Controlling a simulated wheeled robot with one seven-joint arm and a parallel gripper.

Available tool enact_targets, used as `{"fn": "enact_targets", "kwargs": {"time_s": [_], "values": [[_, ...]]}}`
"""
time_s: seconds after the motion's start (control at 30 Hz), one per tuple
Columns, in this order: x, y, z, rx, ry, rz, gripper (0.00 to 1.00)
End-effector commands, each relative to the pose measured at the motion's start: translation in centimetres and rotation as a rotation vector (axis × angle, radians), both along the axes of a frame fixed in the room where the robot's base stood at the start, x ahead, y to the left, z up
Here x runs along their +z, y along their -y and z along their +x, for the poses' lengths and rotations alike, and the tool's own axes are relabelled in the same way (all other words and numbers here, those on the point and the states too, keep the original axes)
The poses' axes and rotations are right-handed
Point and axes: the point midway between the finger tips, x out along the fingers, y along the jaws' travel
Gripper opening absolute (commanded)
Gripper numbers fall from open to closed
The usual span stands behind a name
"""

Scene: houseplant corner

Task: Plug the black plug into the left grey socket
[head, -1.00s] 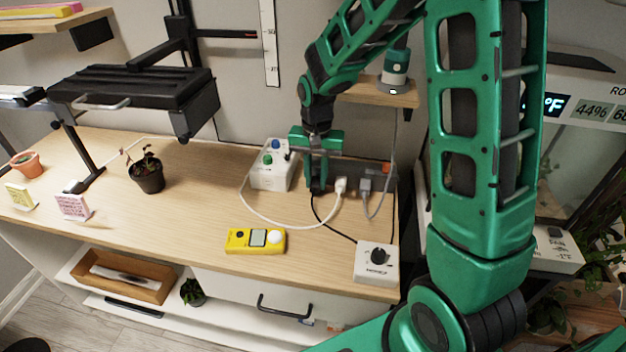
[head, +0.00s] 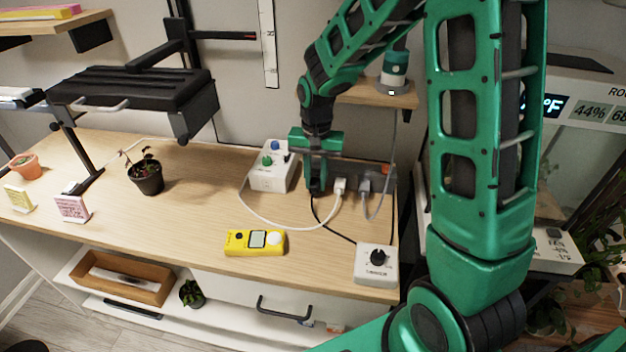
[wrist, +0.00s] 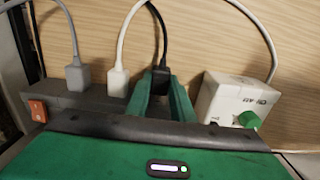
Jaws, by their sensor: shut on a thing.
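The grey power strip (head: 375,171) lies along the back of the bench. Its red switch (wrist: 37,110) is at the left end in the wrist view. My gripper (head: 317,188) is down at the strip's left part in the head view. In the wrist view its green fingers (wrist: 163,98) are shut on the black plug (wrist: 160,76), whose black cable rises away from it. The plug is beside the white plug (wrist: 119,82), at the strip's edge. The left socket is hidden by my gripper, so I cannot tell whether the plug is seated in it.
A grey plug (wrist: 78,76) sits in the strip beside the white one. A white box with green and blue knobs (head: 270,180) stands close left of my gripper. A white dial box (head: 376,268) and a yellow meter (head: 255,242) are nearer the front. Loose cables cross the bench.

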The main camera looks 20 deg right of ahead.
Motion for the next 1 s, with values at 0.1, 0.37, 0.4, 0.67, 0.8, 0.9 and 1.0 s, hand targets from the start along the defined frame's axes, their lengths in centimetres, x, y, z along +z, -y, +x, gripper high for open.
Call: {"fn": "enact_targets", "kwargs": {"time_s": [0.1, 0.37, 0.4, 0.67, 0.8, 0.9, 1.0], "values": [[0.0, -0.01, 0.01, 0.0, 0.0, 0.0, 0.0], [0.0, 0.0, 0.0, 0.0, 0.0, 0.0, 0.0], [0.0, 0.0, 0.0, 0.0, 0.0, 0.0, 0.0], [0.0, 0.04, 0.06, 0.0, 0.0, 0.0, 0.0], [0.0, 0.14, 0.23, 0.0, 0.0, 0.0, 0.0], [-0.01, 0.24, 0.37, -0.001, 0.0, 0.0, 0.0], [-0.01, 0.33, 0.5, -0.001, 0.0, 0.0, 0.0]]}}
